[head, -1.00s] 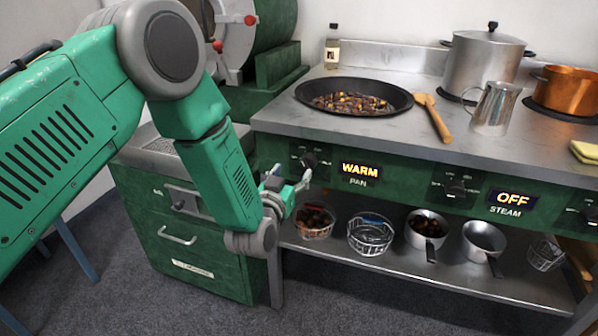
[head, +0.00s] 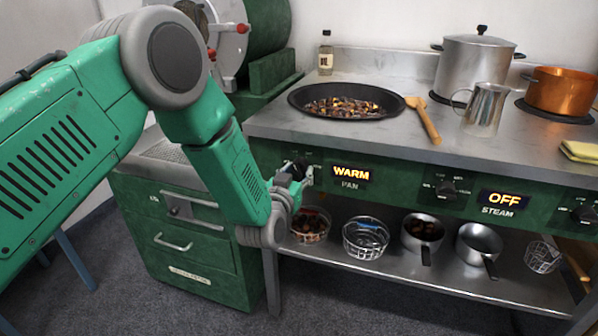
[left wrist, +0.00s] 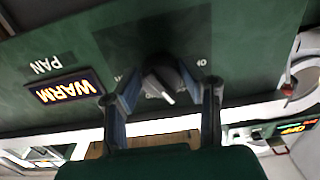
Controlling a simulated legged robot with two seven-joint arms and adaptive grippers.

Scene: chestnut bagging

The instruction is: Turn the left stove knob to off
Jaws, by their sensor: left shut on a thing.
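The left stove knob is dark with a white pointer line and sits between my fingers in the left wrist view (left wrist: 164,80). Its display reads WARM (head: 351,173), with PAN printed below it. My left gripper (head: 296,172) is at the green front panel and is shut on the knob, one finger on each side. In the head view the gripper largely hides the knob. The knob's scale is partly covered in the left wrist view. My right gripper is in neither view.
The pan of chestnuts (head: 347,117) stands above on the stove top (head: 300,135). The middle knob (head: 447,188) has a display (head: 505,199) reading OFF. Wire baskets and small pots stand on the shelf (head: 390,265) below. Green drawers (head: 185,240) are at the left.

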